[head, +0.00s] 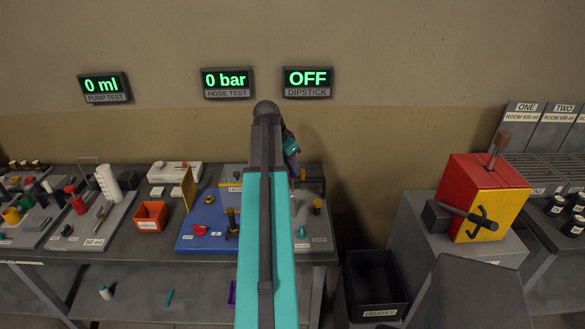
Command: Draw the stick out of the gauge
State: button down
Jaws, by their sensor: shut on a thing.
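My arm rises through the middle of the head view and hides much of the bench behind it. My gripper (294,168) points down just right of the arm, over the back of a grey board (320,243). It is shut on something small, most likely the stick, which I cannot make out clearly. The gauge is not clearly seen either; a dark block (315,186) stands beside the gripper at the back of that board. The DIPSTICK display (307,81) on the wall reads OFF.
A blue board (205,235) with fittings lies left of the arm. A dark post with a yellow knob (317,207) stands on the grey board. A black CRUSHED bin (374,285) sits to the right, below a red and yellow box (480,195).

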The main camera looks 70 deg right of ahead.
jog(key=shift+r+p, duration=0.55)
jog(key=shift+r, duration=0.55)
jog(key=shift+w, duration=0.1)
